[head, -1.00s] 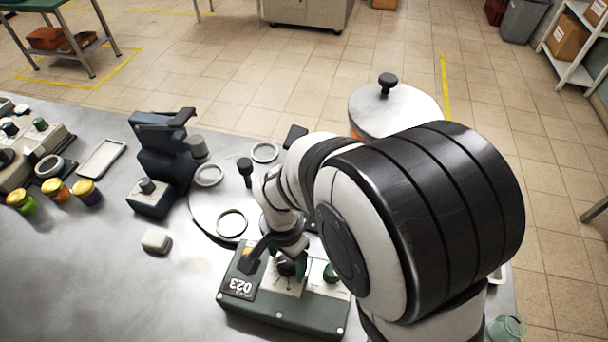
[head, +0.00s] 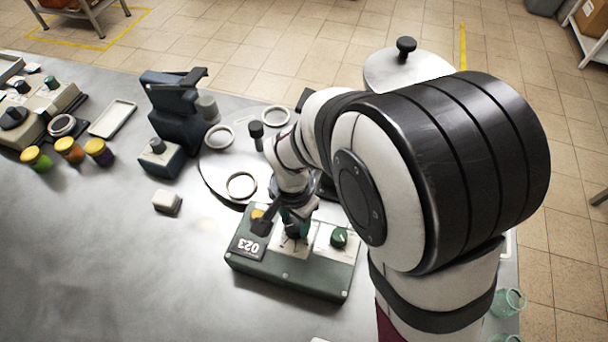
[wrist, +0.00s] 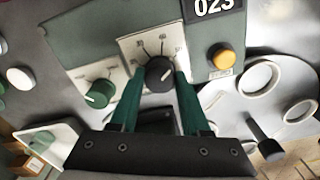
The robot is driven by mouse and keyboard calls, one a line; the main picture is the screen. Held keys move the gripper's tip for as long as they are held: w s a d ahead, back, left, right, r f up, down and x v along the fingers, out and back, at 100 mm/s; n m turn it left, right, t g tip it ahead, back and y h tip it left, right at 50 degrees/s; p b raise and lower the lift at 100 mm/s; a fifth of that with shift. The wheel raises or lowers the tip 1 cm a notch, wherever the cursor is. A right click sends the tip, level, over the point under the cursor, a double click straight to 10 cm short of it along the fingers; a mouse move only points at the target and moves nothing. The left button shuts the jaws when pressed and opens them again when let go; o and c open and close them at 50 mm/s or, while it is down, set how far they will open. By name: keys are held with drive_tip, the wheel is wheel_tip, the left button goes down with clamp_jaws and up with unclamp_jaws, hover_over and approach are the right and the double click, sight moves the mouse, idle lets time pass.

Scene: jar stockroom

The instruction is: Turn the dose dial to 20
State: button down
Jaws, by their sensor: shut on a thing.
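A green control box (head: 285,278) with an "023" plate stands on the metal table. Its black dial (wrist: 159,73) sits on a white plate with printed marks, too small to read surely. A pale pointer line on the dial seems to slant toward the lower right in the wrist view. My gripper (wrist: 161,78), with green fingers, is shut on this dial, one finger on each side. In the head view my gripper (head: 294,226) comes down over the dial and partly hides it.
A green knob (wrist: 99,93) and a yellow button (wrist: 222,56) flank the dial. A round plate with rings (head: 241,185), a dark blue device (head: 178,117), a small white block (head: 167,202) and several jars (head: 69,150) stand to the left. The table front left is clear.

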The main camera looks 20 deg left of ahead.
drive_tip(key=n, duration=1.1)
drive_tip(key=shift+n, duration=0.3)
drive_tip(key=n, duration=1.1)
idle(0.4)
drive_tip(key=shift+c, duration=1.9)
unclamp_jaws()
